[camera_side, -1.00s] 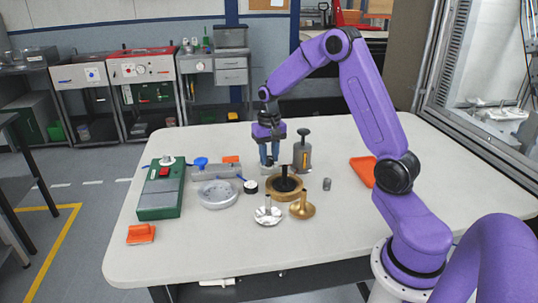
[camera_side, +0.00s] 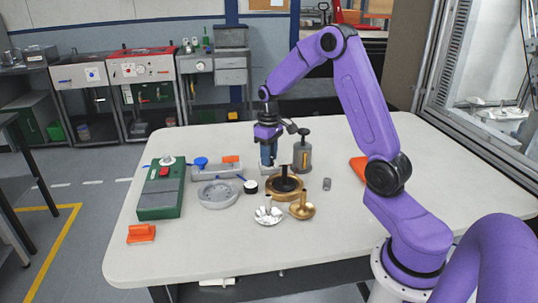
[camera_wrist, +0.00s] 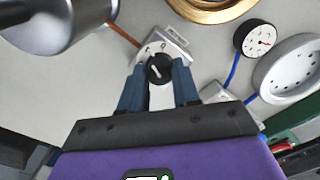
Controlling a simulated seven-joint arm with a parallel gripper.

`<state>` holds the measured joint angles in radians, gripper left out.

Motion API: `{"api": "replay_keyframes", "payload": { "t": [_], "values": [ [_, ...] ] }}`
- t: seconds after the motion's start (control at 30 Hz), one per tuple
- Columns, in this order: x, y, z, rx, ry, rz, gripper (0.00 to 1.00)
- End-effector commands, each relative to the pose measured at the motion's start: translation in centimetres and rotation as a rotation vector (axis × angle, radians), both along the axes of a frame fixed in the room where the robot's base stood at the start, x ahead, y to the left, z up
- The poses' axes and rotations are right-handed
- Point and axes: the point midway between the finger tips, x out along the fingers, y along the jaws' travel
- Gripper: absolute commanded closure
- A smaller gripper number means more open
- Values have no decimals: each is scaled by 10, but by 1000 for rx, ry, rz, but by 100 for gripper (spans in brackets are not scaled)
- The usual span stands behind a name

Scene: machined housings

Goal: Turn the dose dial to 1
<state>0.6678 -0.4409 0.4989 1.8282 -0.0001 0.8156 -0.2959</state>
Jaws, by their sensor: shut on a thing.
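The dose dial (camera_wrist: 160,67) is a round black knob with a white pointer line, set on a light plate (camera_wrist: 176,43) with small dark marks by the knob's far edge. The pointer leans toward the upper left in the wrist view; I cannot surely read which mark it meets. My gripper (camera_wrist: 158,82) has its two blue fingers on either side of the knob, shut on it. In the side view my gripper (camera_side: 268,155) points straight down at the back middle of the table, and its fingers hide the knob.
A grey oil-can-like vessel (camera_side: 302,154) stands close right of my gripper. A brass ring with a black post (camera_side: 284,188) is in front. A grey round housing (camera_side: 218,195), a black-rimmed gauge (camera_side: 251,187) and a green box (camera_side: 160,195) lie left.

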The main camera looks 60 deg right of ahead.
Motion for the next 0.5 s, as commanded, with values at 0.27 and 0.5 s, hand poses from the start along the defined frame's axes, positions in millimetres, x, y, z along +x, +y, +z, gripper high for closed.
{"api": "replay_keyframes", "payload": {
  "t": [0.27, 0.5],
  "values": [
    [1, 0, 1, -1, -4, 121, 99],
    [1, 0, 1, -1, -5, 155, 99]
  ]
}}
